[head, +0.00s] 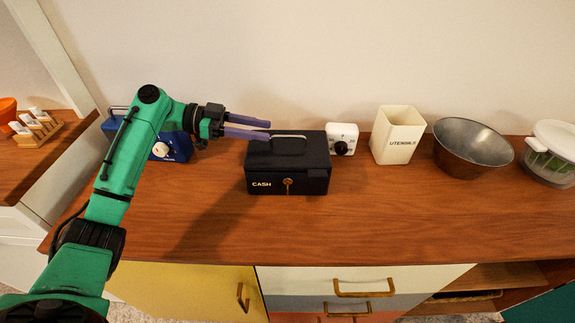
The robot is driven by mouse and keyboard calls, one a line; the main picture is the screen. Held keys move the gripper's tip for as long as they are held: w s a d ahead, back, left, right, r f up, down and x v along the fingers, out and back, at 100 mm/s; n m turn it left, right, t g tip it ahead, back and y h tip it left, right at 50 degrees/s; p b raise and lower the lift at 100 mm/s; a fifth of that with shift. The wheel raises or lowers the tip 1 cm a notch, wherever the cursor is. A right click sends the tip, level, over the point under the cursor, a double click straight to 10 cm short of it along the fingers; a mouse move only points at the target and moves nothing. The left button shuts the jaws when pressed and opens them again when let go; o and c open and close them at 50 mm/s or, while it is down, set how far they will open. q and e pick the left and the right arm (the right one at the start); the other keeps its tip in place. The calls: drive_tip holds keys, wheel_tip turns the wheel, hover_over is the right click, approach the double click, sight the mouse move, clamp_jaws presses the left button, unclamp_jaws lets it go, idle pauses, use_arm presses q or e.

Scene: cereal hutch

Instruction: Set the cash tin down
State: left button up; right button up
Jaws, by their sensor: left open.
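The black cash tin (310,179), marked CASH with a keyhole on its front, sits upright on the wooden counter (300,231). Its handle lies along the top of the lid. My left gripper (268,130) comes in from the left, with its two purple fingers apart and pointing right. The fingertips are at the tin's back left top corner, near the handle. Nothing shows between the fingers. I cannot tell whether the lower finger touches the tin. My right gripper is out of view.
A white timer (343,132), a cream utensils holder (397,140), a metal bowl (472,148) and a lidded clear container (552,155) stand right of the tin. A blue appliance (176,139) stands behind my left arm. The counter's front strip is clear.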

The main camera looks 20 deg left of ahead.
use_arm(q)
drive_tip(key=p+x, duration=0.2)
drive_tip(key=x, duration=0.3)
drive_tip(key=shift+s+d+f, duration=0.15)
drive_tip(key=shift+f, duration=0.1)
drive_tip(key=shift+d+f, duration=0.2)
drive_tip(key=shift+a, duration=0.1)
clamp_jaws()
idle(0.4)
idle(0.3)
drive_tip(key=shift+r, duration=0.15)
